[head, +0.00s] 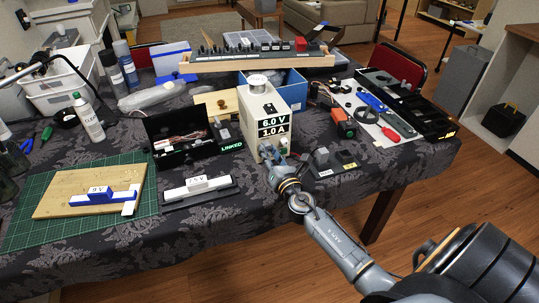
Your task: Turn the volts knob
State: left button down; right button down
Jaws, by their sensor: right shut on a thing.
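My right gripper (274,155) is at the lower front of this box, below the display. It is shut on a small part there, which the fingers largely hide; I take it to be the volts knob, but its label cannot be read. My left gripper is not in view.
A black open case (183,136) marked LINKED stands left of the box. A white slider unit (199,190) and a wooden board (75,190) with a blue slider lie at the front. Small dark blocks (321,158) sit to the right. A blue bin (293,88) is behind.

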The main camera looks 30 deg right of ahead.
jog(key=shift+m+b, duration=0.55)
jog(key=shift+m, duration=0.95)
jog(key=c, duration=1)
grip_release()
jog(key=shift+c, duration=0.2)
jog(key=shift+s, duration=0.25)
jog(key=v, duration=1.1)
jog(key=shift+s, duration=0.25)
jog(key=shift+a, duration=0.1)
